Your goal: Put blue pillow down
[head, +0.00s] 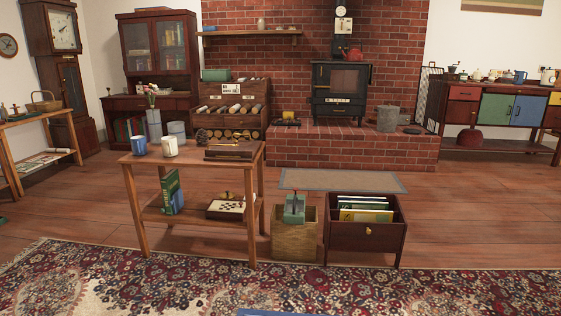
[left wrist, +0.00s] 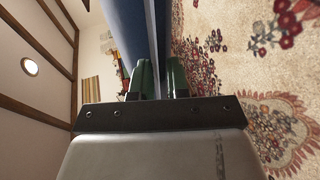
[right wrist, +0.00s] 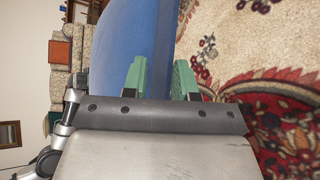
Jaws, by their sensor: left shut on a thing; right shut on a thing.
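The blue pillow (head: 265,313) shows only as a thin strip at the bottom edge of the head view. In the left wrist view the pillow (left wrist: 133,35) runs up from between the green fingers of my left gripper (left wrist: 162,78), which is shut on its edge. In the right wrist view the pillow's broad blue face (right wrist: 132,45) fills the upper middle, and my right gripper (right wrist: 158,80) is shut on its edge. The pillow is held above the patterned rug. Most of it is hidden from the head view, as are both grippers.
The patterned rug (head: 170,285) in front of me is clear. A brick hearth (head: 350,150) with a stove is behind.

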